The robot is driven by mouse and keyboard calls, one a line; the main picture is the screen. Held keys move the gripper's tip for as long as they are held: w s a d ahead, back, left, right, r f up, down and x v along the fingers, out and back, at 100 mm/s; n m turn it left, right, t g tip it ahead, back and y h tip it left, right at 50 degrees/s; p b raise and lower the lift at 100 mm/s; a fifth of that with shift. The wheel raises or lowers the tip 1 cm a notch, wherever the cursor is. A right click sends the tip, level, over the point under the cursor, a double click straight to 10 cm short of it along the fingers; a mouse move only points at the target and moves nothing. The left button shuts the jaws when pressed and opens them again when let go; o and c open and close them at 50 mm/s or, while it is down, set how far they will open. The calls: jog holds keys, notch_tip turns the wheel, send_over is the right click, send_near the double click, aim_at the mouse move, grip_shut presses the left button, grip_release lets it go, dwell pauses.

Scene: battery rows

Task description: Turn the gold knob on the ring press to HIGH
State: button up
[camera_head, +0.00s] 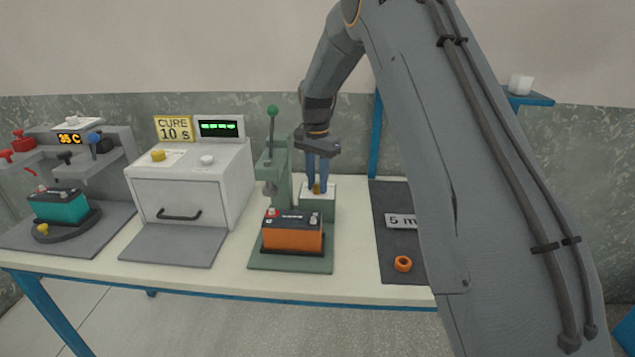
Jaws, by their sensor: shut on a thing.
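The ring press (281,186) is a green lever press with a green-knobbed handle, standing mid-table. An orange battery (292,234) sits on its base plate. To the right of its column is a small green box with a white top plate (328,190). The gold knob (317,189) shows as a small bit of gold on that plate, mostly hidden by the fingers. My gripper (317,187) points straight down with its blue fingers shut around the gold knob. The plate's markings are too small to read, so I cannot tell the knob's setting.
Left of the press stands a white curing oven (192,187) with a gold knob and a "CURE 10 s" sign (174,128). Further left, a teal battery (58,205) sits on a round stand. A dark mat (390,250) with an orange ring (403,264) lies right, partly behind my arm.

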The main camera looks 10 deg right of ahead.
aim_at(317, 185)
jog(key=shift+w+r+m, duration=0.1)
jog(key=shift+m, duration=0.5)
jog(key=o, duration=1)
jog(key=shift+o, duration=0.2)
notch_tip(317, 185, up, 8)
jog(key=shift+f+b, duration=0.1)
jog(key=shift+b, duration=0.85)
